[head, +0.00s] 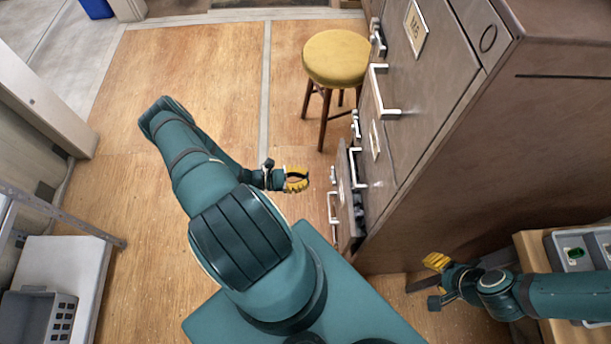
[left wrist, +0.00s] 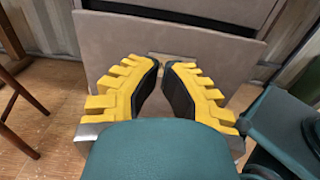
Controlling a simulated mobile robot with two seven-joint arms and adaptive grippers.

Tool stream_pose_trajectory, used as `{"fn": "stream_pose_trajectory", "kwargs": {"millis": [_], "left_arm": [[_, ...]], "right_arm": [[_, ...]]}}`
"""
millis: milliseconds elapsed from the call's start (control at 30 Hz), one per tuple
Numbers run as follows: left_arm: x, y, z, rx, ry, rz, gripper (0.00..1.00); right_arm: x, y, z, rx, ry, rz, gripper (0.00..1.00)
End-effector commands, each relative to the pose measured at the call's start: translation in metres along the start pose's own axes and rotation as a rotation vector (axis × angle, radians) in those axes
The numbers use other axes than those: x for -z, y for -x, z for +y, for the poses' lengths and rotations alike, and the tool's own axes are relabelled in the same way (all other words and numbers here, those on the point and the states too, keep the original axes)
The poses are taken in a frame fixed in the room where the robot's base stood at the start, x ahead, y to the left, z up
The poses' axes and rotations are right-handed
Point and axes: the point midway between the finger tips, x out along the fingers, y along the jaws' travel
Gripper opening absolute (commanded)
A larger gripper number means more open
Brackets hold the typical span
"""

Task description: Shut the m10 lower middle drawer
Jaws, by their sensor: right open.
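The brown cabinet (head: 455,140) stands at the right with drawers facing left. A low drawer (head: 343,192) stands out from its face, with a dark gap behind its front panel. I cannot read its label. In the left wrist view a drawer front (left wrist: 110,50) fills the middle, with a dark gap above it. My left gripper (head: 297,179) is to the left of the low drawer, its yellow fingers pointing towards the front. Its fingertips (left wrist: 160,68) are close together with nothing visible between them; contact with the panel is unclear. My right gripper (head: 437,262) is open and empty beside the cabinet's near side.
A stool with a yellow seat (head: 337,58) stands beyond the low drawer. Several drawer handles (head: 380,92) stick out from the cabinet face. A table with grey bins (head: 567,250) is at lower right by my right arm. The wooden floor (head: 220,65) at left is clear.

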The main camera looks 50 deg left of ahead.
Motion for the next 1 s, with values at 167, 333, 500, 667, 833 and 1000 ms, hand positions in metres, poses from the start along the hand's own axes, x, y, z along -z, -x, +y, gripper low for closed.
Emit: {"fn": "stream_pose_trajectory", "kwargs": {"millis": [167,333,500,667,833,1000], "left_arm": [[0.0,-0.038,-0.001,0.003,0.001,-0.003,0.0],[0.0,-0.07,-0.001,0.003,0.001,-0.001,0.0],[0.0,-0.092,0.0,0.002,0.0,-0.001,0.0],[0.0,-0.103,0.0,0.001,0.0,0.001,0.0],[0.0,-0.106,0.0,0.001,-0.001,0.001,0.0],[0.0,-0.105,0.0,0.001,-0.001,0.001,0.0]], "right_arm": [[0.0,0.0,0.0,0.0,0.0,0.001,0.47],[0.0,0.0,0.0,0.0,0.0,0.001,0.47],[0.0,-0.001,0.0,0.0,0.0,0.0,0.47],[0.0,-0.001,0.001,0.0,0.0,-0.001,0.47],[0.0,-0.001,0.001,0.0,0.0,-0.001,0.47],[0.0,-0.001,0.001,0.0,0.0,-0.001,0.47]]}}
